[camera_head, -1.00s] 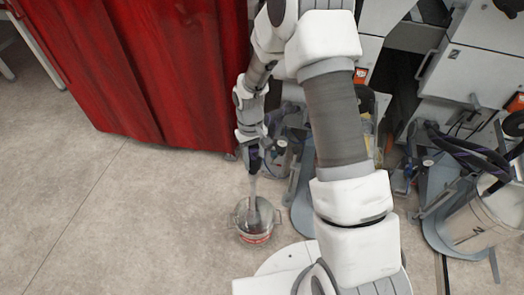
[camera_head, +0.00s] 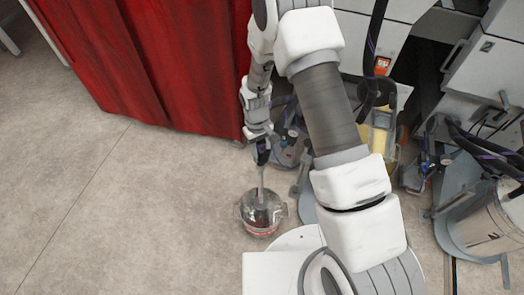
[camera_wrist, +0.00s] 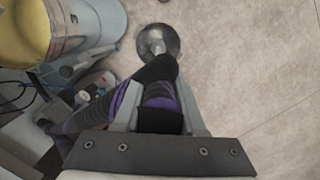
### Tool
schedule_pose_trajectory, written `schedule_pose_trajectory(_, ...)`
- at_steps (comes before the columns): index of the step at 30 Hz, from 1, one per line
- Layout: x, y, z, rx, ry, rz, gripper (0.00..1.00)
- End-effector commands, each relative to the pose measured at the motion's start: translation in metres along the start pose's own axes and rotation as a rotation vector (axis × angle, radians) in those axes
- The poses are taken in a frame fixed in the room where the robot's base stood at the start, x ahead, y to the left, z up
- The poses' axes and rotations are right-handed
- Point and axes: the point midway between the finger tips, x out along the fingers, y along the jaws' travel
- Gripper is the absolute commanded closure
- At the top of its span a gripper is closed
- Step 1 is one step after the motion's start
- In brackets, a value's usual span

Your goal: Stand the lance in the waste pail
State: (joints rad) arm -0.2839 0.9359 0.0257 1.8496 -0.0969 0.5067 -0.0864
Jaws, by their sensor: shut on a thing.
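My gripper (camera_head: 263,150) is shut on the lance above the pail. Whether the tip touches the bottom is unclear.
A red curtain (camera_head: 180,65) hangs behind and left of the pail. A yellow-topped container (camera_wrist: 22,30) is at the wrist view's upper left. The floor left of the pail is clear.

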Motion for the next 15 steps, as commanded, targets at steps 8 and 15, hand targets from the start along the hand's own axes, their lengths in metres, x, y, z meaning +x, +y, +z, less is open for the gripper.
schedule_pose_trajectory(8,0.004,0.0,-0.001,0.001,0.001,0.0,1.0)
schedule_pose_trajectory(15,0.031,0.0,-0.005,0.001,0.0,0.0,1.0)
